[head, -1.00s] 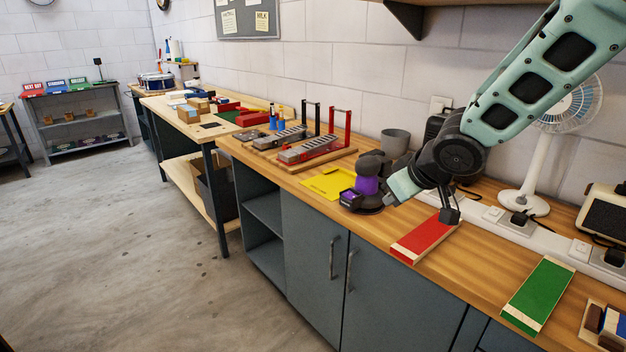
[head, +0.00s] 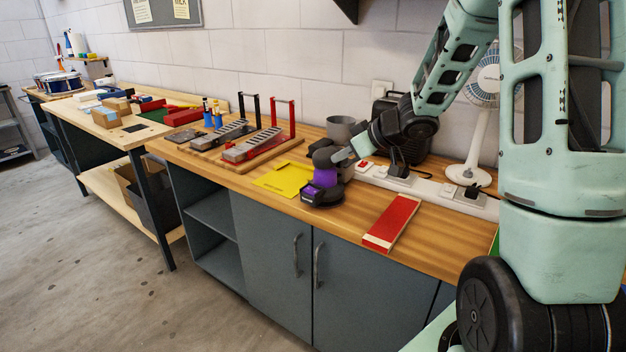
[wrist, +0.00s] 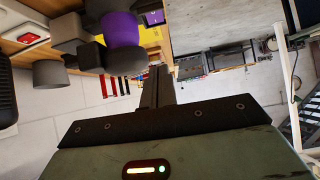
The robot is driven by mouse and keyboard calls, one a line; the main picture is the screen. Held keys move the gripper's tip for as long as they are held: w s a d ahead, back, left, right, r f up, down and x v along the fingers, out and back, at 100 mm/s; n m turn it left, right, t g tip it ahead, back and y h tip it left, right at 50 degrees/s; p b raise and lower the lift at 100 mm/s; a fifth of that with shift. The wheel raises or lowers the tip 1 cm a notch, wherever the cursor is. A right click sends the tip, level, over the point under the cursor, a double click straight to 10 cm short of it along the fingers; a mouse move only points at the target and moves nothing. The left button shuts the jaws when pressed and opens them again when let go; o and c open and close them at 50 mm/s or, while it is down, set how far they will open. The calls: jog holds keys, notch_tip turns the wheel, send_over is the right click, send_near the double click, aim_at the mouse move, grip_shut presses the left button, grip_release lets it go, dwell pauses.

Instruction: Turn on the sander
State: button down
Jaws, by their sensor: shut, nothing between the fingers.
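The sander (head: 324,179), black with a purple band, stands upright on the wooden workbench (head: 427,232), beside a yellow sheet. In the wrist view the sander (wrist: 124,29) shows at the top, upside down, just left of my fingers. My gripper (head: 342,155) is shut and empty at the upper right of the sander, close to its top. It also shows in the wrist view (wrist: 158,72), its fingers together. I cannot tell whether the fingertips touch the sander. The sander's switch is too small to make out.
A red sanding block (head: 392,222) lies on the bench right of the sander. A power strip (head: 432,189) with plugs runs behind it. A grey cup (head: 340,128), a white fan (head: 484,100) and a rack with red uprights (head: 262,143) stand nearby. The yellow sheet (head: 284,179) lies flat.

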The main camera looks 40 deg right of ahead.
jog(key=b, duration=0.2)
send_over(313, 191)
jog(key=f, duration=0.6)
jog(key=shift+s+d, duration=0.2)
jog(key=shift+s, duration=0.2)
jog(key=f, duration=0.2)
jog(key=shift+w+a+f+b, duration=0.1)
jog(key=shift+w+f+b, duration=0.15)
jog(key=shift+f+b, duration=0.05)
jog(key=shift+w+f, duration=0.15)
jog(key=shift+f, duration=0.6)
jog(key=shift+r, duration=0.1)
